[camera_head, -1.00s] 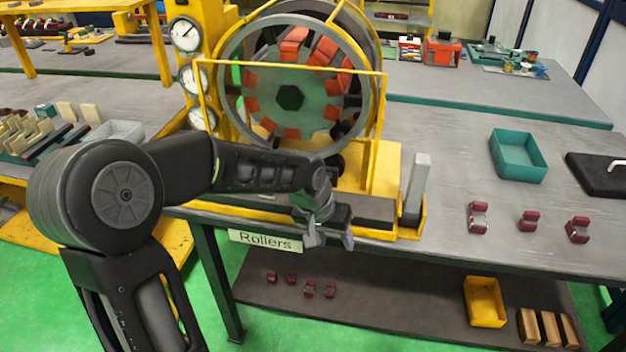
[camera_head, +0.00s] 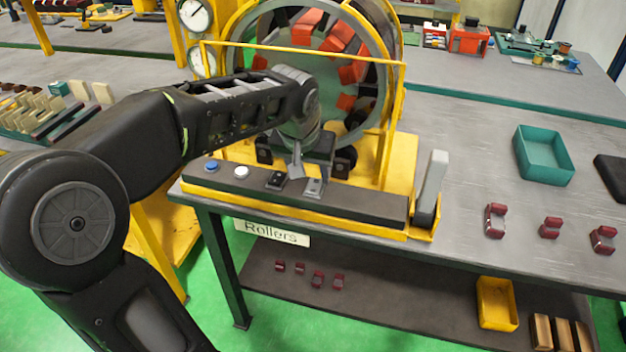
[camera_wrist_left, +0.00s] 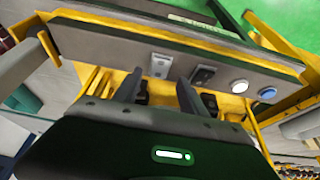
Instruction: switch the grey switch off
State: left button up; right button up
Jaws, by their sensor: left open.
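The dark control panel (camera_head: 365,203) runs along the front of the yellow machine base. The grey switch (camera_head: 314,187) is a small light grey plate on its top; in the left wrist view the grey switch (camera_wrist_left: 160,65) lies just beyond the fingertips. Whether it is on or off is too small to tell. My left gripper (camera_head: 308,172) is open and empty, close behind the grey switch. Its two fingers also show in the left wrist view (camera_wrist_left: 157,86), pointing toward the panel, with the switch roughly between their lines. Contact cannot be told. My right gripper is not in view.
Beside the grey switch are a black switch (camera_head: 276,180), a white button (camera_head: 241,172) and a blue button (camera_head: 211,166). A grey lever (camera_head: 431,185) stands at the panel's right end. The stator wheel (camera_head: 385,60) and yellow frame rise behind the gripper.

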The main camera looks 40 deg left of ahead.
aim_at(314, 186)
pick_arm(q)
jog(key=x, duration=0.5)
jog(key=shift+f, duration=0.1)
grip_shut()
dwell(0.4)
